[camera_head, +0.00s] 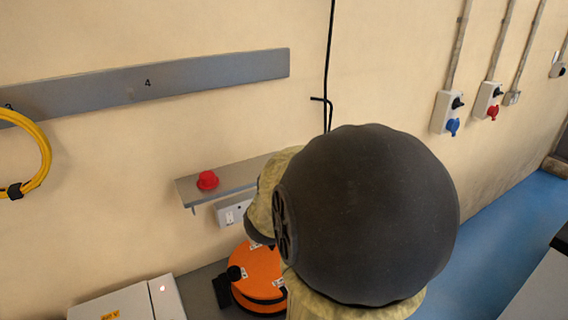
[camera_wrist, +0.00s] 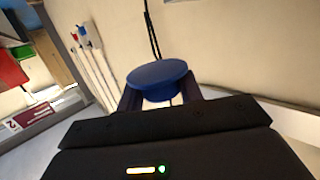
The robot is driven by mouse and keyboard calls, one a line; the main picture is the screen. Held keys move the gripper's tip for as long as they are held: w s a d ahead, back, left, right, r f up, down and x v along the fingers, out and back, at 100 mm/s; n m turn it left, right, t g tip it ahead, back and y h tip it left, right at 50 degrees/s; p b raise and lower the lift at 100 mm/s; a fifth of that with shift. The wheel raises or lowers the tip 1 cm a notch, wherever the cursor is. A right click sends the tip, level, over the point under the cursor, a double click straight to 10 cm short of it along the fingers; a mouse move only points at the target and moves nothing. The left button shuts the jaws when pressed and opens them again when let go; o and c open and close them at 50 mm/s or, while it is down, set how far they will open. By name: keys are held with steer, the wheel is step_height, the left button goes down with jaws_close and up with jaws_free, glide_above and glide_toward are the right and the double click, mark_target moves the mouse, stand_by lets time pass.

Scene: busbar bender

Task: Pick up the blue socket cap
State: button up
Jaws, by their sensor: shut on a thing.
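The blue socket cap (camera_wrist: 158,76) is a round blue disc-like piece, held between the two dark fingers of my gripper (camera_wrist: 160,98) in the wrist view. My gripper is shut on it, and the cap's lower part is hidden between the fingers. In the head view a large dark rounded part of my arm fills the middle and hides my gripper and the cap.
A grey wall shelf (camera_head: 236,180) carries a red cap (camera_head: 207,180). An orange cable reel (camera_head: 259,277) stands below it. Wall sockets with a blue cover (camera_head: 452,126) and a red cover (camera_head: 492,112) are at the right. Blue floor (camera_head: 485,235) shows clear there.

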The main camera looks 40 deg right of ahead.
steer(key=shift+s+a, duration=0.25)
steer(key=shift+s, duration=0.75)
